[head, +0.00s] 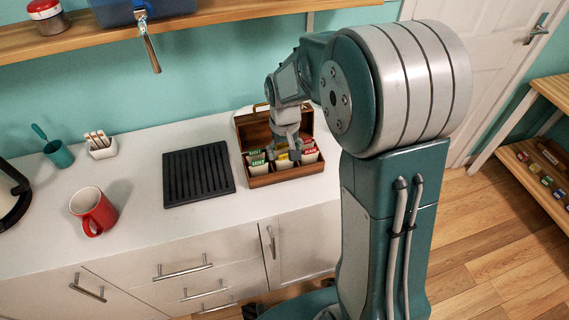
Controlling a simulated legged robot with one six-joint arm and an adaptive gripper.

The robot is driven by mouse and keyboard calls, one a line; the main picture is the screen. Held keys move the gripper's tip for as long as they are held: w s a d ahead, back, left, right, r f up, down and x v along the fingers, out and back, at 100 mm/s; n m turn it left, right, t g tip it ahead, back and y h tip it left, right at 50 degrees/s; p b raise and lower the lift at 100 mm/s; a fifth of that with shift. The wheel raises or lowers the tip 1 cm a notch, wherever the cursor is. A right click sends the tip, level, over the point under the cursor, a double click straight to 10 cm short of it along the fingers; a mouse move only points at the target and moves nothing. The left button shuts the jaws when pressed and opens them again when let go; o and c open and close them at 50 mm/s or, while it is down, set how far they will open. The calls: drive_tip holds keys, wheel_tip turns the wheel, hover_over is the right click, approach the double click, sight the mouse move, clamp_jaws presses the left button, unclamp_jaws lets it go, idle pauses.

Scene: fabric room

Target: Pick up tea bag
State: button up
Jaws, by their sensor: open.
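A wooden tea box (287,178) stands on the white counter with its lid open at the back. Several tea bags stand in its compartments, with green, yellow and red labels. A green-labelled tea bag (257,164) shows at the left and a red-labelled one (309,153) at the right. My gripper (290,153) reaches down over the middle of the box, close to the tea bags by the yellow label. It is open. Its fingertips partly cover the middle tea bags, and I cannot tell whether they touch any.
A black ridged mat (198,174) lies just left of the box. A red mug (93,211), a teal cup (59,154) and a small white holder (100,145) stand further left.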

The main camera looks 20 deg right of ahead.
wheel_tip(320, 180, down, 2)
drive_tip(key=c, duration=0.3)
drive_tip(key=shift+r, duration=0.1)
idle(0.4)
